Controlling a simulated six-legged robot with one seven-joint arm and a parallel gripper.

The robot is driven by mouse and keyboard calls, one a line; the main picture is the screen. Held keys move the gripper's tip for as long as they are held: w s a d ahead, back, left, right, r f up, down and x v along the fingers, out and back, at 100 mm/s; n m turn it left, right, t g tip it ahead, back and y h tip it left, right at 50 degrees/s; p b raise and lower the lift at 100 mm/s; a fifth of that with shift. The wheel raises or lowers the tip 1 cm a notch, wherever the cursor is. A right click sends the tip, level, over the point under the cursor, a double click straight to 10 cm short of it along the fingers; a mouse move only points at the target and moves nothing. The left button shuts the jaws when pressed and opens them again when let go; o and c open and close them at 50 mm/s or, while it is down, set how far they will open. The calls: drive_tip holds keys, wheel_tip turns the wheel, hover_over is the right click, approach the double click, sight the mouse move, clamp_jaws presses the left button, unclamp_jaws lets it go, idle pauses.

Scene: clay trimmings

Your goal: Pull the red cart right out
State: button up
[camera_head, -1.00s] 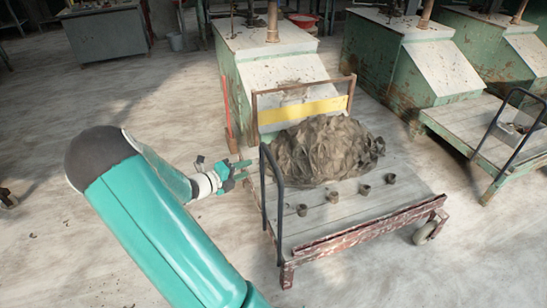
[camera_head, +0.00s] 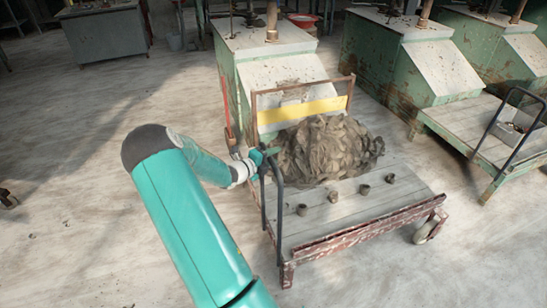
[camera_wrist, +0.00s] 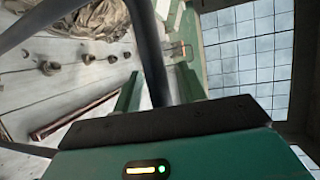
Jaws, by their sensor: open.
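The red cart (camera_head: 370,228) has a worn red frame and a grey plank bed. A dark hoop handle (camera_head: 279,215) stands at its left side. A heap of grey clay (camera_head: 325,150) lies on the bed. My gripper (camera_head: 264,158) is open at the top of the handle. In the wrist view the dark handle bar (camera_wrist: 149,50) runs between the two green fingers of my gripper (camera_wrist: 160,90), which are not closed on it. The head view hides the fingertips partly.
Several small brown pots (camera_head: 333,196) stand on the bed. A green machine (camera_head: 285,65) stands right behind the cart. Another cart with a black handle (camera_head: 490,125) is at the right. The floor in front and at left is clear.

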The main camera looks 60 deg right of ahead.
drive_tip(key=shift+s+d, duration=0.15)
drive_tip(key=shift+d, duration=0.05)
clamp_jaws()
drive_tip(key=shift+f, duration=0.1)
